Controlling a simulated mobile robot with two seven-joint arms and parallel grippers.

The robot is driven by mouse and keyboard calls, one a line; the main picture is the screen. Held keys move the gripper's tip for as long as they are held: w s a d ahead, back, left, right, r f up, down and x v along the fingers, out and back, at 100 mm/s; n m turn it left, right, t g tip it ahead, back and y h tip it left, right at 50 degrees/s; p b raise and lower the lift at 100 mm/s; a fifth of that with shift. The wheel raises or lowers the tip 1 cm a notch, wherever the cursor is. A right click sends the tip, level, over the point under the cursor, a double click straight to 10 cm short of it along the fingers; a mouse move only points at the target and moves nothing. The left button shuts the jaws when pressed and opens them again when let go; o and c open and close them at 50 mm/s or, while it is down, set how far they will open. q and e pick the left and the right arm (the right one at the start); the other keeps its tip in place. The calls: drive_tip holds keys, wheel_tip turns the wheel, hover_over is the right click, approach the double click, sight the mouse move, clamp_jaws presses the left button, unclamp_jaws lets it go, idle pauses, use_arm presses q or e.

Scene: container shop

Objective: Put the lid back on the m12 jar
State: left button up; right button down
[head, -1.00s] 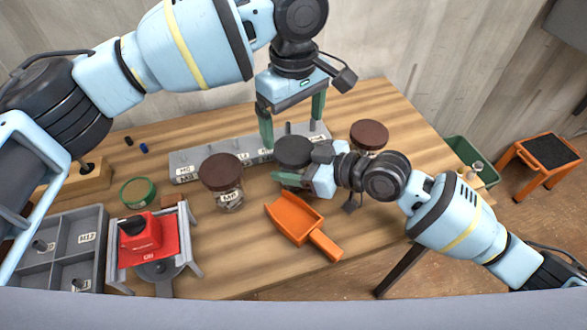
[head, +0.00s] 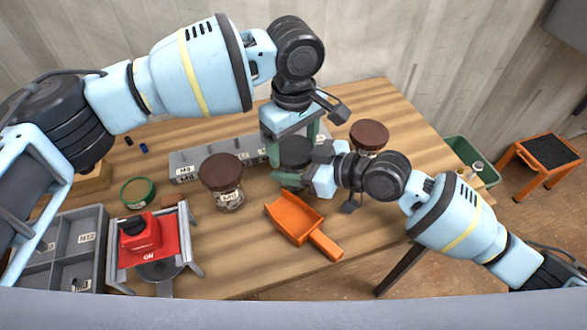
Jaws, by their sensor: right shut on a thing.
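A jar with a round dark top (head: 294,151) stands near the middle of the table, in front of the grey rack. Its label is hidden, and I cannot tell whether the dark top is a seated lid. My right gripper (head: 288,180) is shut on this jar low at its front side. My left gripper (head: 293,143) points down from above, its green fingers open on either side of the dark top. I cannot tell whether they touch it.
A brown-lidded jar (head: 222,172) stands left of the held jar, another (head: 369,135) to its right. An orange scoop (head: 294,217) lies in front. The grey labelled rack (head: 185,165) is behind. A green-rimmed round container (head: 137,192), red device (head: 140,237) and grey tray (head: 62,238) are left.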

use_arm(q)
drive_tip(key=c, duration=0.5)
drive_tip(key=shift+o, duration=0.2)
drive_tip(key=shift+m, duration=1.6)
drive_tip(key=o, duration=1.1)
drive_tip(key=shift+c, duration=0.2)
drive_tip(key=shift+r, duration=0.1)
drive_tip(key=shift+r, duration=2.15)
drive_tip(key=shift+c, duration=0.3)
